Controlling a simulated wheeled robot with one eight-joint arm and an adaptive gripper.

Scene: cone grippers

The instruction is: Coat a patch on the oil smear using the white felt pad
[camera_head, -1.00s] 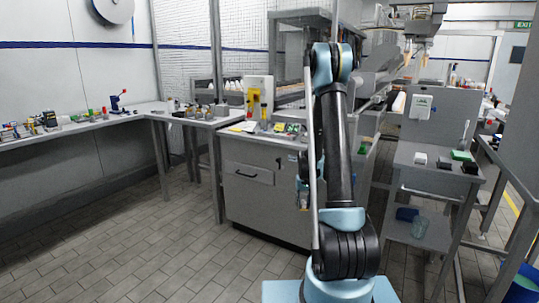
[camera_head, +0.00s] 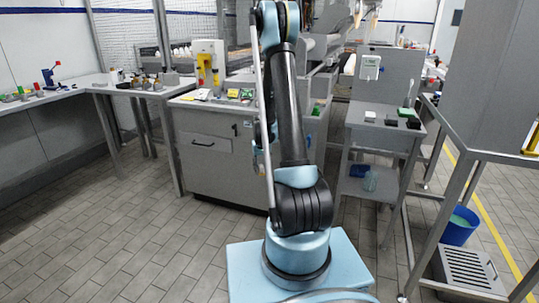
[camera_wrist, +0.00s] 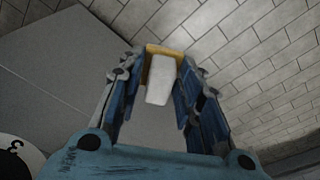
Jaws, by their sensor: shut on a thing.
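In the wrist view my gripper (camera_wrist: 166,62) is shut on a white, rounded block, which I take to be the white felt pad (camera_wrist: 160,80). A tan-orange piece shows at its far end, between the fingertips. Grey surface and floor tiles lie beyond the gripper. In the head view the gripper is mostly hidden behind my arm, in front of the grey cabinet. I cannot make out an oil smear in either view.
A grey cart (camera_head: 357,127) at right holds a small white block (camera_head: 370,116) and dark and green ones. A grey cabinet (camera_head: 207,150) stands behind my arm. A blue bucket (camera_head: 457,228) stands under the right-hand table. Tiled floor is clear at front left.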

